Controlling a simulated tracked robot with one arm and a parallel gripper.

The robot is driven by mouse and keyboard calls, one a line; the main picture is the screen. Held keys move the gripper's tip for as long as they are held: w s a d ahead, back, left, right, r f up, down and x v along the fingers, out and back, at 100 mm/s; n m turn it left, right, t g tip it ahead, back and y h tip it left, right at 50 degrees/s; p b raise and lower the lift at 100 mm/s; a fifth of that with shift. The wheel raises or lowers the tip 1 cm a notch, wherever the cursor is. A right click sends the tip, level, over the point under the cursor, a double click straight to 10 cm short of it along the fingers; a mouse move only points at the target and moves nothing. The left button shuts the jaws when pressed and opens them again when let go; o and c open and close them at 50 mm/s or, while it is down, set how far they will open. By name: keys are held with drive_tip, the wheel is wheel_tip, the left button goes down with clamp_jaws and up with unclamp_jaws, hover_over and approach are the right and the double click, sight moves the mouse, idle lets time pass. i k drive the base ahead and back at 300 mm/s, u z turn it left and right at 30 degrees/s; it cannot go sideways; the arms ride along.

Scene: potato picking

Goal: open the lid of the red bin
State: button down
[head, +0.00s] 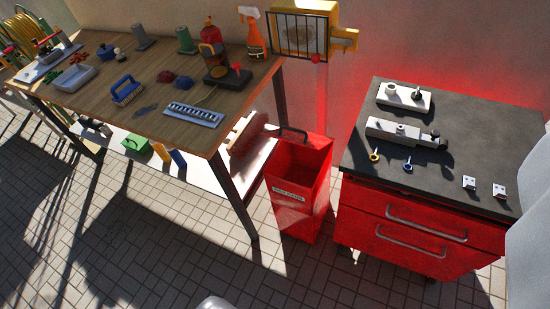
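The red bin (296,215) stands upright on the paved floor, between the wooden workbench and the red drawer cabinet. It is a tall box with a pale label on its front. Its top shows a darker red area that looks like a hollow, with a dark bar handle at the back edge. I cannot clearly make out a separate lid or its position. A brownish-red rounded panel leans just left of the bin's top, and I cannot tell whether it belongs to the bin. My gripper is not clearly in view.
The workbench (150,85) at left carries brushes, bottles and trays. The cabinet (420,235) at right has a dark top (480,140) with small fittings. A yellow-framed box (302,35) is on the wall behind. Paved floor (180,240) is clear in front. Pale unidentified shapes edge the bottom and right.

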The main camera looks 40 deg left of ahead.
sight(306, 139)
drive_tip(key=z, duration=0.65)
drive_tip(key=i, duration=0.85)
drive_tip(key=u, duration=0.45)
drive_tip(key=i, duration=0.55)
drive_tip(key=u, duration=0.6)
